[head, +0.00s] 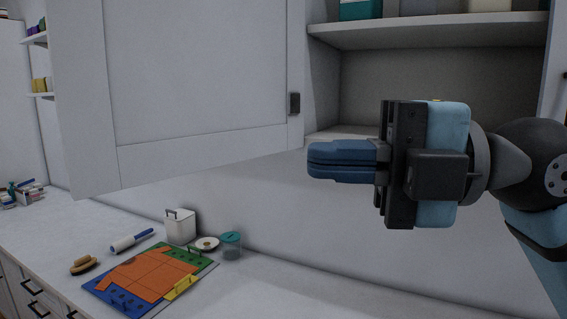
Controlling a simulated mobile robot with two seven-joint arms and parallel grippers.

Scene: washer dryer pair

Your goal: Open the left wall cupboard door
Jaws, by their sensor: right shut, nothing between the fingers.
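The left wall cupboard door (205,75) is a white framed panel in the upper left and middle of the head view. It stands open, and the cupboard's inside (400,75) shows to the right of it. A small black handle (295,103) is near the door's right edge. My right gripper (314,160) points left with its blue fingers shut and empty. In the picture its tips are just right of the door's lower right corner and below the handle; I cannot tell whether they touch the door. My left gripper is not in view.
A shelf (430,31) in the cupboard holds several containers. On the counter (270,285) below are a colourful board (150,275), a white canister (180,228), a teal-lidded jar (231,246), a lint roller (131,241) and a brush (83,265).

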